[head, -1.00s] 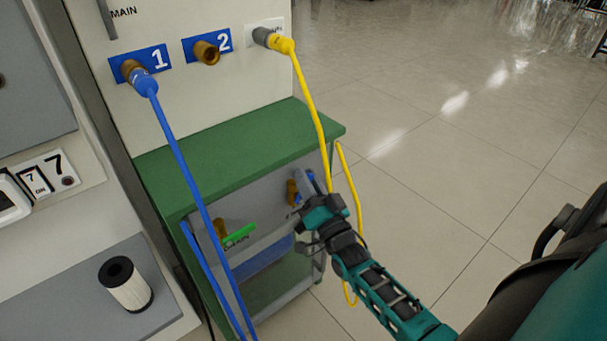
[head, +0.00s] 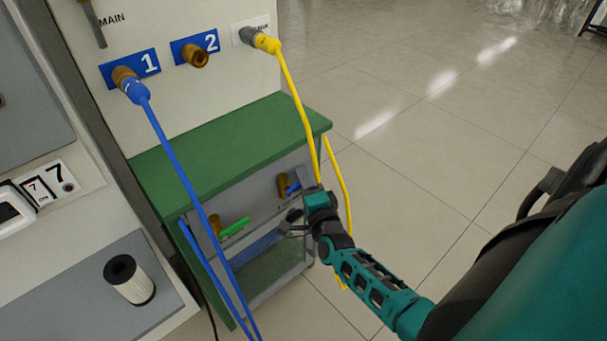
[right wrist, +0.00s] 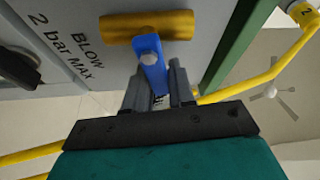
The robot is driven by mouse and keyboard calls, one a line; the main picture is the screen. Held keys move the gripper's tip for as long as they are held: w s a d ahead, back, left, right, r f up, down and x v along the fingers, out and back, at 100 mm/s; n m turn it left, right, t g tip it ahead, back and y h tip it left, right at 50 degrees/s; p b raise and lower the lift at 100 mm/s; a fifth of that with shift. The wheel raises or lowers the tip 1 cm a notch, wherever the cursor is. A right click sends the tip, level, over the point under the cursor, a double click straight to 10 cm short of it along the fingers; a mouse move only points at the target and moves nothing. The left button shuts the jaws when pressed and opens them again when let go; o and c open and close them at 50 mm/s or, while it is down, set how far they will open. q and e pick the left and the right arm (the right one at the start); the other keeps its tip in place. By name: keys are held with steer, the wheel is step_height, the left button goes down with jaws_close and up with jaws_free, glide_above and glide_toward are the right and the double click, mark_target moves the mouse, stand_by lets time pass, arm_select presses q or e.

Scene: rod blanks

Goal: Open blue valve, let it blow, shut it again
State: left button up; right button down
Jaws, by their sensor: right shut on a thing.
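The blue valve's handle (head: 293,189) sticks out from its brass body (head: 282,185) on the grey front panel of the green-topped stand. In the right wrist view the blue handle (right wrist: 151,62) points away from the brass body (right wrist: 148,27), roughly across it. Panel lettering beside it reads "BLOW 2 bar MAX" (right wrist: 68,62). My right gripper (right wrist: 157,92) is shut on the handle's free end, a finger on each side. In the head view my right gripper (head: 293,215) is at the stand's front, partly hidden by its own wrist. My left gripper is out of view.
A green-handled valve (head: 234,227) sits left on the same panel. A blue hose (head: 180,165) and a yellow hose (head: 300,105) hang from the wall ports; the yellow one passes close to my right wrist. A white filter (head: 130,280) stands at left.

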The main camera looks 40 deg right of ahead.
steer(key=shift+f+m, duration=0.4)
steer(key=shift+m, duration=0.4)
steer(key=shift+g, duration=0.3)
steer(key=c, duration=1)
jaws_free()
steer(key=shift+c, duration=0.2)
steer(key=p+v, duration=0.2)
steer(key=v, duration=1.1)
steer(key=shift+d, duration=0.1)
